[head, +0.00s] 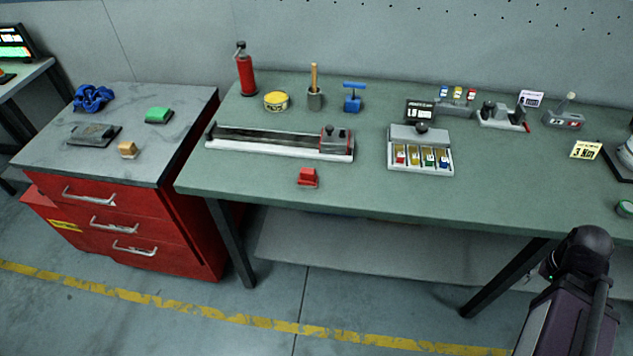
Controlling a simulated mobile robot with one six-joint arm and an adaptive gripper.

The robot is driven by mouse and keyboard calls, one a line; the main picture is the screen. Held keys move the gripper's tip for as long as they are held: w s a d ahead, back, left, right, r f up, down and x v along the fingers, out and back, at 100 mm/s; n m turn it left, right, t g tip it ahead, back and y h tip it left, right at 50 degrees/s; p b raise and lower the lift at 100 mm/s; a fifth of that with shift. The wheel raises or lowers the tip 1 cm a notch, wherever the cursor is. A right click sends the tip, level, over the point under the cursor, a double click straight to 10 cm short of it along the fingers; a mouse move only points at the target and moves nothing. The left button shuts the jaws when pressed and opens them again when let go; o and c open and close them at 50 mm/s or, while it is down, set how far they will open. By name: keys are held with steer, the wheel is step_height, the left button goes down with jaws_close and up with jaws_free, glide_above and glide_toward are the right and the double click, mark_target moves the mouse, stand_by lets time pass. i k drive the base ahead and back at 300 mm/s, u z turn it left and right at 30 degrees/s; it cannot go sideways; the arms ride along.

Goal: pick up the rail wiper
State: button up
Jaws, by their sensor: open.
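No label marks the rail wiper, and I cannot tell for sure which object it is. A small red block (307,178) with a raised top sits on the green bench, just in front of the long rail unit (262,141). A blue T-handled tool (352,98) stands upright behind the rail unit's right end. The rail unit has a dark channel, a pale base and a grey and red carriage (335,139) at its right end. My gripper is out of view; only part of my arm shows at the lower right.
The green bench (370,195) has clear room along its front. A red oil can (245,72), yellow tin (276,100) and brush pot (315,99) stand behind the rail unit. A slotted tray (420,168) is to its right. A red drawer cabinet (120,215) adjoins on the left.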

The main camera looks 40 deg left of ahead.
mark_target(307, 177)
steer(key=z, duration=0.05)
steer(key=k, duration=1.7)
steer(key=u, duration=1.2)
steer(key=i, duration=1.05)
steer(key=z, duration=0.1)
